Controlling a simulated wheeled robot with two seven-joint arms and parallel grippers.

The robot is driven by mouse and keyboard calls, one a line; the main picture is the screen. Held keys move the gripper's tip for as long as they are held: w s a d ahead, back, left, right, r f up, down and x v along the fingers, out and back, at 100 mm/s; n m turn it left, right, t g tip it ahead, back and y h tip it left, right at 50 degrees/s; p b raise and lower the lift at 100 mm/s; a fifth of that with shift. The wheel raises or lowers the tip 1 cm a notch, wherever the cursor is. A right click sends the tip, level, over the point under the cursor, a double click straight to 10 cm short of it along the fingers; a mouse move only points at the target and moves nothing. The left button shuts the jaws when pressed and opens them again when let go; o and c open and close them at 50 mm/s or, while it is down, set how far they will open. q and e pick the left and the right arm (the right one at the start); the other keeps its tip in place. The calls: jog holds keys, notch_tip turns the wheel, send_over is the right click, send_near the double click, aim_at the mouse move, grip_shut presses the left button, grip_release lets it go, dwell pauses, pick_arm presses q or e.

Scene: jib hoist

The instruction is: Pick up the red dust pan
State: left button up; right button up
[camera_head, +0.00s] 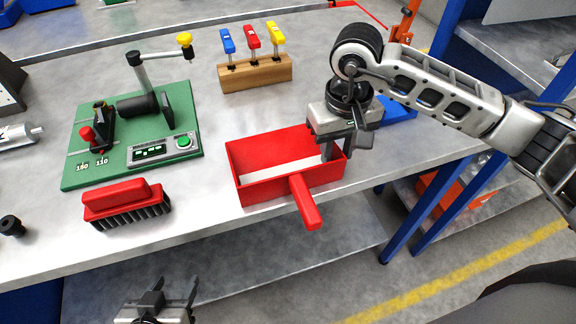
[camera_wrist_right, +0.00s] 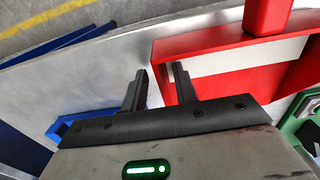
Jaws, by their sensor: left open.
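The red dust pan (camera_head: 262,191) lies on the grey workbench near its front edge, with its red handle (camera_head: 306,204) pointing over that edge. My right gripper (camera_head: 343,148) is at the pan's right wall, pointing down. In the right wrist view its fingers (camera_wrist_right: 160,82) stand on either side of the red pan wall (camera_wrist_right: 205,46), one inside and one outside. A gap shows beside the outer finger, so the gripper looks open. My left gripper (camera_head: 173,291) is open and empty, low in front of the bench.
A red brush (camera_head: 127,203) lies left of the pan. Behind are a green fixture board (camera_head: 85,165) and a wooden block (camera_head: 257,76) with coloured-handled tools. A blue item (camera_head: 396,108) lies right of my right gripper. Blue posts (camera_head: 402,232) stand at the right.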

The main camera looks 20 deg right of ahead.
jog(key=shift+f, duration=0.6)
grip_shut()
jog(key=shift+r, duration=0.1)
